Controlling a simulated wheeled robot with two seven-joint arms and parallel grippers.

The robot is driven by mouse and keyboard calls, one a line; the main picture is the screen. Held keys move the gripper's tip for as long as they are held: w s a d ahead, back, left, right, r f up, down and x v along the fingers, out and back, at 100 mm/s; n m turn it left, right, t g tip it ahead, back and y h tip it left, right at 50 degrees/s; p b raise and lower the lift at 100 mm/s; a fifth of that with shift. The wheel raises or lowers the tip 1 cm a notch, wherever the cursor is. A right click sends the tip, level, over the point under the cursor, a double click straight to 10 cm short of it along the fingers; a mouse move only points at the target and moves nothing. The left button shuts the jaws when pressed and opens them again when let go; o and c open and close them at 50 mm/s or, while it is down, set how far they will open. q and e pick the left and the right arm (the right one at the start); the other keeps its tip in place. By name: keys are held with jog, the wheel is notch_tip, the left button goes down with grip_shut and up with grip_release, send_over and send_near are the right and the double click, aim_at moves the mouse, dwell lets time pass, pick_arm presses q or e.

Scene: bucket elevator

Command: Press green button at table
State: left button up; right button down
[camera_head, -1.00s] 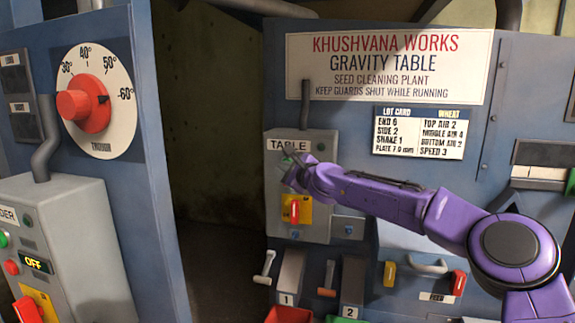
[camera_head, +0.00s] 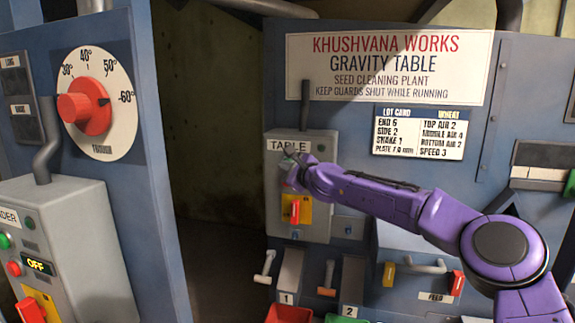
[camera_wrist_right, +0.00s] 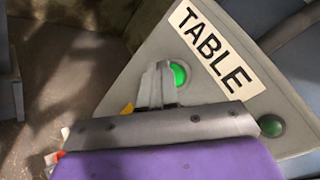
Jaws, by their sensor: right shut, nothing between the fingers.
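The grey TABLE control box (camera_head: 319,214) is on the blue machine wall in the head view. Its green button (camera_wrist_right: 179,74) shows bright green below the TABLE label (camera_wrist_right: 215,48) in the right wrist view. My right gripper (camera_head: 287,160) is in front of the upper left of the box. In the wrist view its shut, empty fingers (camera_wrist_right: 158,84) are right beside the button and overlap its left edge; I cannot tell whether they touch it. In the head view the gripper largely hides the button. My left gripper is not in view.
A red switch (camera_head: 295,211) on a yellow plate sits below my gripper. A dark green lamp (camera_wrist_right: 271,125) is also on the box. Numbered chutes and handles are below. Another grey control box (camera_head: 80,235) stands at the left, past a dark gap.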

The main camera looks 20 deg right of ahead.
jog(key=shift+w+d+p, duration=0.3)
jog(key=shift+w+p, duration=0.05)
jog(key=shift+p, duration=0.05)
dwell(0.4)
dwell(0.4)
jog(key=shift+s+a+b, duration=0.5)
jog(key=shift+s+b, duration=0.2)
jog(key=s+a+b, duration=0.1)
jog(key=s, duration=0.1)
jog(key=s+a+b, duration=0.1)
jog(key=s+b, duration=0.1)
jog(key=shift+a, duration=0.4)
